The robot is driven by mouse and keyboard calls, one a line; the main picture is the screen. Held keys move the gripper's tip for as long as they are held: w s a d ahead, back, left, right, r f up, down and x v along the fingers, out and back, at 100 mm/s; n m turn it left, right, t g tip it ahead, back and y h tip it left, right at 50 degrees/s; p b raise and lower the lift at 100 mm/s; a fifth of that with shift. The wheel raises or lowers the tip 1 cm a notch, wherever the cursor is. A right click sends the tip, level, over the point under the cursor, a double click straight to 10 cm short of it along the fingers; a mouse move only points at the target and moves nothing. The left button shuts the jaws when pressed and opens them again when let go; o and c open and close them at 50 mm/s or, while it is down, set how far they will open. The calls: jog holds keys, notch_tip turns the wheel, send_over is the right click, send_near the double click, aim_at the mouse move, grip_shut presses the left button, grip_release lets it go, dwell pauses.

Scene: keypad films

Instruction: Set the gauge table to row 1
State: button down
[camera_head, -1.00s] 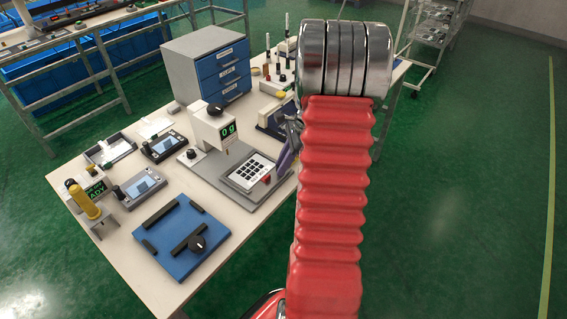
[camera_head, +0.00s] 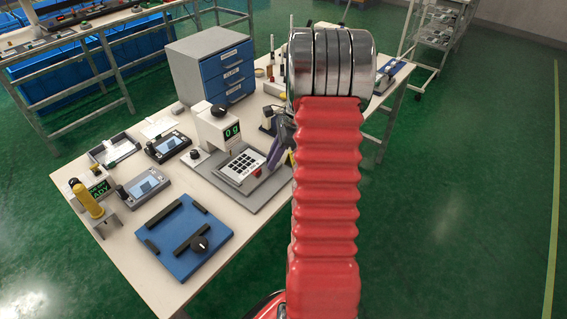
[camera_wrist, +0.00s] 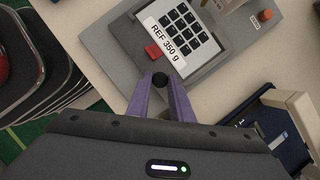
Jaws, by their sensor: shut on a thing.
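The gauge table is a grey plate (camera_head: 222,181) with a white keypad film (camera_head: 242,165) on it. The film also shows in the wrist view, with dark keys, a label "REF 350 g" and a red block (camera_wrist: 152,51) beside it. A white gauge head (camera_head: 214,127) with a green digital display stands over the table's far side. In the head view the purple fingers sit right of the keypad, partly behind my red arm.
A blue plate (camera_head: 170,262) with dark bars and a black knob lies at the bench front. Handheld units and a yellow-handled device (camera_head: 88,203) stand at left. A blue drawer cabinet (camera_head: 226,75) stands behind. In the wrist view, a dark-blue and beige device (camera_wrist: 262,118) lies at right.

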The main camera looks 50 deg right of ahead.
jog(key=shift+w, duration=0.95)
jog(key=c, duration=1.6)
grip_release()
jog(key=shift+r, duration=0.1)
jog(key=v, duration=1.3)
jog(key=shift+s+r, duration=0.1)
jog(key=shift+r, duration=0.2)
